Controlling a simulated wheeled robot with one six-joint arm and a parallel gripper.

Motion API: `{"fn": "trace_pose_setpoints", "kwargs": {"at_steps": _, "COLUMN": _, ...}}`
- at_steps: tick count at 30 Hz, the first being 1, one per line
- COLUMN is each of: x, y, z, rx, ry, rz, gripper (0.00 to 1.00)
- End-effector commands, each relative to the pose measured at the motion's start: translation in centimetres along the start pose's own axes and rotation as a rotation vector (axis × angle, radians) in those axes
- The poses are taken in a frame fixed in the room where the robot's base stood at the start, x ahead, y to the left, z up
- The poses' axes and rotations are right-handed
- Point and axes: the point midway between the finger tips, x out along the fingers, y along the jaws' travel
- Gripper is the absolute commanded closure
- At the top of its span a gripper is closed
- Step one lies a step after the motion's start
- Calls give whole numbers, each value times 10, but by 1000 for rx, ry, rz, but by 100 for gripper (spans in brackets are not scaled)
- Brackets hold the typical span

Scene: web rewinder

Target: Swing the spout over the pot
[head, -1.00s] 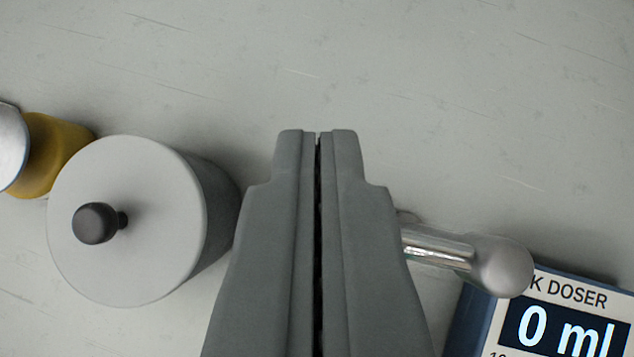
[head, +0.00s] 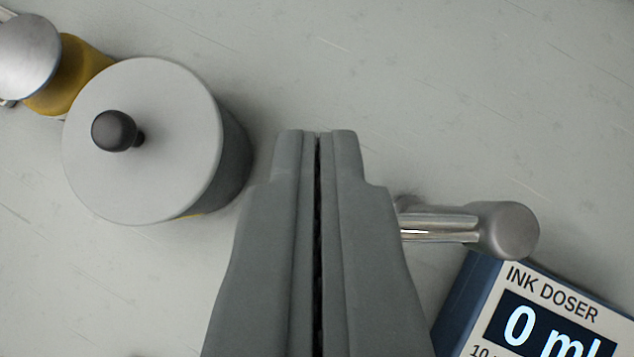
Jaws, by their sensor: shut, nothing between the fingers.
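The spout is a shiny metal tube (head: 440,228) that runs from behind my gripper to a round metal knuckle (head: 507,230) at its right end, beside the ink doser. Its left part is hidden behind my gripper. My gripper (head: 317,135) is shut and empty in the middle of the view, pointing up the picture. Whether it touches the tube cannot be told. A round grey pot (head: 180,170) with a flat lid and a dark knob (head: 117,130) stands to the left, apart from the visible part of the tube.
The ink doser (head: 560,310), a blue box with a display reading 0 ml, is at the lower right. A yellow piece (head: 75,75) with a silver round top (head: 25,55) is at the upper left. The pale surface at the top is clear.

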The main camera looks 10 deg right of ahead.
Motion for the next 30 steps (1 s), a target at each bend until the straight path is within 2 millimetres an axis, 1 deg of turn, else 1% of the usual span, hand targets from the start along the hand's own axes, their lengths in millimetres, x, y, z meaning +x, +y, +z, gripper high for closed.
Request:
{"fn": "trace_pose_setpoints", "kwargs": {"at_steps": 7, "x": -3, "y": 0, "z": 5, "rx": -3, "ry": -1, "rz": -3, "gripper": 100}}
{"fn": "trace_pose_setpoints", "kwargs": {"at_steps": 14, "x": -8, "y": 1, "z": 9, "rx": -69, "ry": -1, "rz": -64, "gripper": 100}}
{"fn": "trace_pose_setpoints", "kwargs": {"at_steps": 30, "x": -24, "y": 8, "z": 26, "rx": -307, "ry": 0, "rz": -288, "gripper": 100}}
